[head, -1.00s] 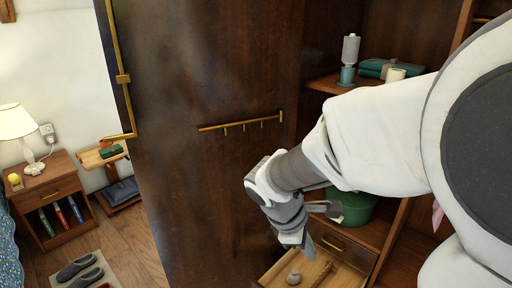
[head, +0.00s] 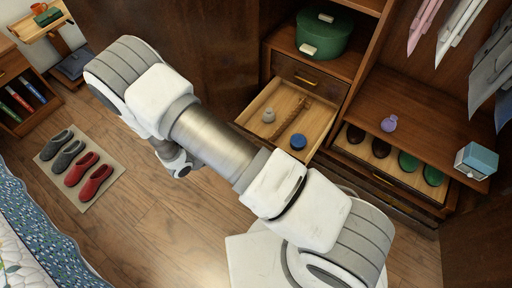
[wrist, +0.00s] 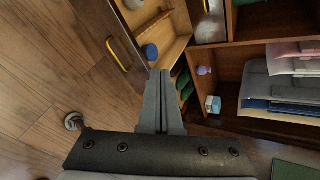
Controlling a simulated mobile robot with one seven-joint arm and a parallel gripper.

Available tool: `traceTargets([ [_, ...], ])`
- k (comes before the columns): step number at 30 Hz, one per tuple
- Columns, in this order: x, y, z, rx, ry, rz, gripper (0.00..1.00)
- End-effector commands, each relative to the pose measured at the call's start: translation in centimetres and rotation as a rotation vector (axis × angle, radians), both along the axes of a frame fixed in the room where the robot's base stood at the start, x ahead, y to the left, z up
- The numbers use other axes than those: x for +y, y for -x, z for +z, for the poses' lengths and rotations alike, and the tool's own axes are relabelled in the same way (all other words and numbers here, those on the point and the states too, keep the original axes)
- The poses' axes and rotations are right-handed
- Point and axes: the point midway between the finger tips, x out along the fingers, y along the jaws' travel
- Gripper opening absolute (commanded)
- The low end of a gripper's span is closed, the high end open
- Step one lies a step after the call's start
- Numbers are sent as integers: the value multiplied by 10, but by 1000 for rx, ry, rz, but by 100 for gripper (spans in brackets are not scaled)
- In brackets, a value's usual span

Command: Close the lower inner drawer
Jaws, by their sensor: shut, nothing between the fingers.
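The lower inner drawer (head: 255,104) stands pulled out of the armoire in the head view. It holds a small grey object (head: 268,116), a blue round object (head: 298,141) and a long brown object (head: 292,115). In the wrist view its front with a brass handle (wrist: 117,54) shows at upper left, with the blue object (wrist: 150,51) inside. My gripper (wrist: 160,78) is shut and empty, its fingertips appearing beside the drawer's front corner; the gap cannot be told.
The upper inner drawer (head: 303,73) is shut, below a green round box (head: 323,35). At right, a low compartment with dark and green shoes (head: 408,160) lies under a shelf holding a purple vase (head: 389,123) and blue box (head: 476,160). Slippers lie on a mat (head: 57,181).

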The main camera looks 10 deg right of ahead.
Motion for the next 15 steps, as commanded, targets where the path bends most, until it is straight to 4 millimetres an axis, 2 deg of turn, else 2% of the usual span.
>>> traceTargets([
  [1,3,6,-27,50,53,78,0],
  [6,8,18,-78,170,185,280,0],
  [9,9,23,-95,211,230,350,0],
  [15,6,21,-107,234,258,388,0],
])
